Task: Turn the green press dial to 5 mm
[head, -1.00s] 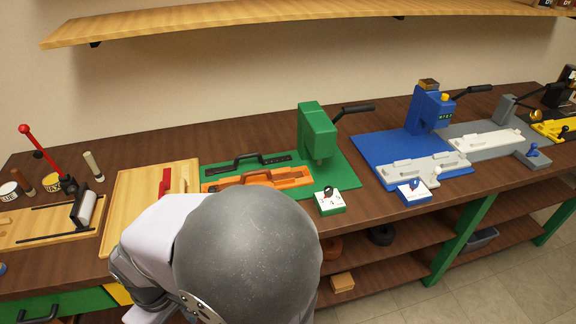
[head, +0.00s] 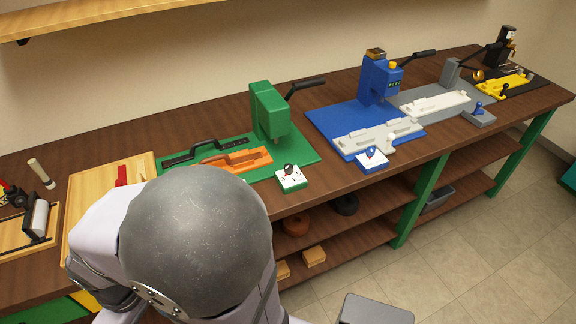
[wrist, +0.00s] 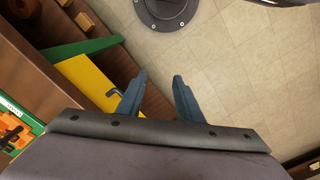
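The green press (head: 268,112) stands on a green base plate on the bench in the head view. Its dial (head: 289,169) is a small dark knob on a white-topped green box at the bench's front edge, just in front of the press. Numbers surround the knob, but they are too small to read surely, as is the setting. My gripper (wrist: 159,80) shows in the wrist view with its two fingers apart and nothing between them. It points down toward the floor beside the bench, away from the dial. The head view does not show the fingers.
An orange fixture (head: 238,160) lies on the green plate. A blue press (head: 378,82) with its own dial box (head: 372,160) stands to the right. Shelves under the bench hold several items. Open tiled floor (head: 470,260) lies in front.

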